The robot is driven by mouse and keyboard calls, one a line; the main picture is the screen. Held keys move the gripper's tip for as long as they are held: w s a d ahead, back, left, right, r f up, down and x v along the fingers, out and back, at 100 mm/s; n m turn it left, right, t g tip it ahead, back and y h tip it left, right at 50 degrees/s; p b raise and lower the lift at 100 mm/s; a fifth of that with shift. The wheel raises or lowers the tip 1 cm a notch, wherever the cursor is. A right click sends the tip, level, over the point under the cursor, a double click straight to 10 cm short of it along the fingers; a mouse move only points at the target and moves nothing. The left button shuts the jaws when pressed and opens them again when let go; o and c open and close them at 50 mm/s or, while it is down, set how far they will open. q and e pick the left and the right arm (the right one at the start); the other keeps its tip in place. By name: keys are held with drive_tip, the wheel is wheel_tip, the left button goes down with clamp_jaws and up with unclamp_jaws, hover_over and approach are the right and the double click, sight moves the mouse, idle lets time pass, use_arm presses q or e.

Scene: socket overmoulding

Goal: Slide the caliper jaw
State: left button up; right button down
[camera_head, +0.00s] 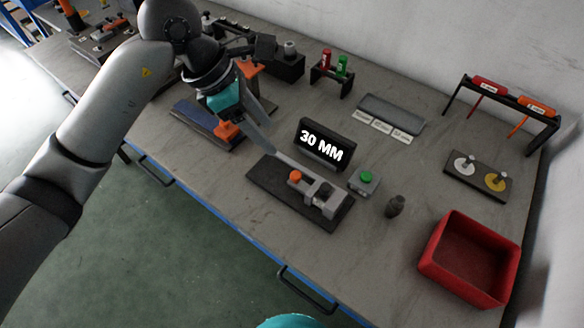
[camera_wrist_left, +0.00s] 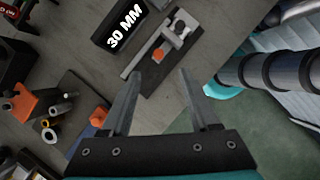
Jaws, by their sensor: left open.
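The caliper (camera_head: 312,188) is a grey bar with a sliding jaw block (camera_head: 327,199) and an orange knob (camera_head: 295,176), on a dark base plate (camera_head: 266,175). A black display (camera_head: 325,144) behind it reads 30 MM. My left gripper (camera_head: 268,146) is open and empty, above and to the left of the caliper's bar end. In the left wrist view its two fingers (camera_wrist_left: 158,72) stand apart, with the orange knob (camera_wrist_left: 158,55) beyond the gap. Only a teal part of my right arm shows at the bottom edge of the head view; its fingers are hidden.
A green button box (camera_head: 364,182) and a dark cylinder (camera_head: 395,206) stand right of the caliper. A red bin (camera_head: 440,246) is at the right. A grey tray (camera_head: 392,109) lies behind the display. A fixture with orange parts (camera_head: 229,131) lies left. The table before the caliper is clear.

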use_arm(q)
drive_tip(key=b, duration=0.2)
approach(295, 175)
drive_tip(key=shift+y, duration=0.3)
drive_tip(key=x, duration=0.8)
drive_tip(key=shift+d, duration=0.3)
clamp_jaws()
idle(0.7)
